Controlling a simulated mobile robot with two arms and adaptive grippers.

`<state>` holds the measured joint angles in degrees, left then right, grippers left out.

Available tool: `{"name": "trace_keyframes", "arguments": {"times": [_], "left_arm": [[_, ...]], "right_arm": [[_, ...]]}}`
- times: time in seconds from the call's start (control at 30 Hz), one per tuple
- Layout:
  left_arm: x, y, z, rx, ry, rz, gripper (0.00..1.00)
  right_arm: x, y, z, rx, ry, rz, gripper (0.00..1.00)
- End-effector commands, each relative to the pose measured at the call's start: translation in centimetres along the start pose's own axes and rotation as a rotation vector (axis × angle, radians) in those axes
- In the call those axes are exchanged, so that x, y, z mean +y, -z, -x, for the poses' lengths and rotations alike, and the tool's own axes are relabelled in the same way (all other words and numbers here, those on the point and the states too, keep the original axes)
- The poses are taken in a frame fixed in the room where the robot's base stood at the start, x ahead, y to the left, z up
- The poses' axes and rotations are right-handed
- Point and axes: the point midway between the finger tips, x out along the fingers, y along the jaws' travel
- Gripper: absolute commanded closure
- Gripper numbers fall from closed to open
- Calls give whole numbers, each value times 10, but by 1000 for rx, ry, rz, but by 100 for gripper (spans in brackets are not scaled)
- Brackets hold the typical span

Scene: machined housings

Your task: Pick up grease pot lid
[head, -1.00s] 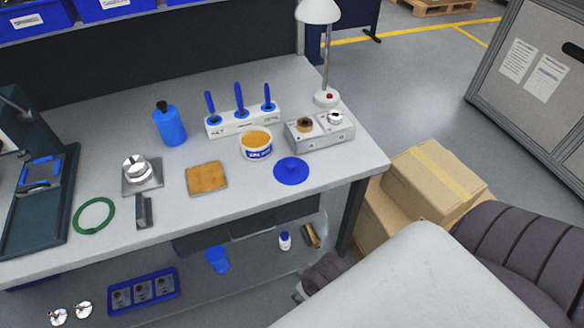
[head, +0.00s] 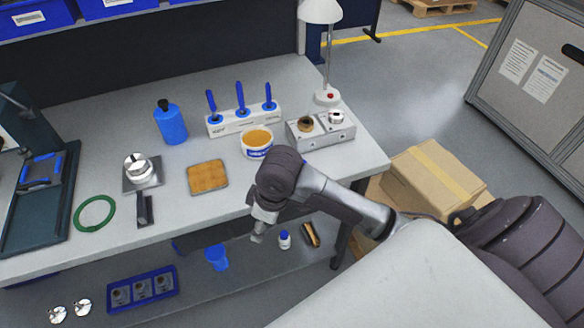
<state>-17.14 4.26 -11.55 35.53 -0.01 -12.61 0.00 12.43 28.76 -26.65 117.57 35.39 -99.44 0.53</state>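The grease pot (head: 257,144) is a white tub with a blue band, open at the top and full of yellow-brown grease, near the back right of the bench. Its blue lid is not visible now; my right arm covers the spot where it lay. My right gripper (head: 258,232) hangs at the front edge of the bench, pointing down, in front of the pot. Its fingers are small and partly hidden, so I cannot tell whether they are open or shut.
A tan square pad (head: 207,177) lies left of my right wrist. A metal block with two fittings (head: 320,132), a brush holder (head: 243,121) and a lamp (head: 326,95) stand behind. A blue bottle (head: 171,124) stands at the back. Cardboard boxes (head: 437,178) stand right of the bench.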

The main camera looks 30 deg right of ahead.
Motion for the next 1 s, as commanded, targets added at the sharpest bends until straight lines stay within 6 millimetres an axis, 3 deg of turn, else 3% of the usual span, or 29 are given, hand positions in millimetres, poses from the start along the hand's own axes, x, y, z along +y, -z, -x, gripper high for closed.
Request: {"name": "trace_keyframes", "arguments": {"times": [0.03, 0.17, 0.3, 0.5, 0.63, 1.0], "left_arm": [[0, -1, 0, -1, 0, -1, 60], [0, -1, 0, -1, 0, -1, 60], [-1, -1, 0, -1, 1, -1, 60], [-3, -2, 0, -2, 4, -2, 60], [-4, -2, 1, -2, 5, -2, 60], [-5, -1, 7, -2, 6, 0, 60]], "right_arm": [[26, 10, 12, -30, -24, 19, 43], [84, 23, 48, -122, -43, 23, 43], [138, 26, 99, -191, -52, -30, 43], [174, 23, 145, -222, -42, -99, 43], [179, 19, 143, -229, -36, -112, 43], [180, 5, 79, -227, -36, -109, 43]]}}
